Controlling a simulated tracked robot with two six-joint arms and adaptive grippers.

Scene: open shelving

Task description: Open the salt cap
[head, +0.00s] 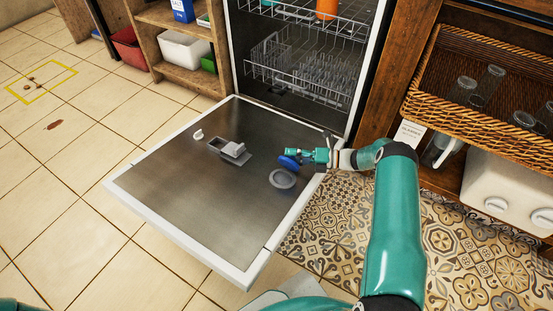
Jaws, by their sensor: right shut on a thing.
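The dishwasher door (190,207) lies folded down flat in the middle of the head view. A round grey ring-shaped fitting (283,179) sits on its right part. The salt cap, a small blue disc (288,162), is just behind the fitting in the picture. The cap looks tilted and apart from the ring, but its exact height is hard to tell. My right gripper (297,157) comes in from the right and is shut on the blue cap. The gripper hides part of the cap. My left gripper is not in view.
A dispenser with a raised grey lid (233,149) and a small white piece (198,134) are on the door. Wire racks (300,80) with glasses are inside the dishwasher. Wooden shelves flank it, with a blue salt box (182,10) and a wicker basket (475,120).

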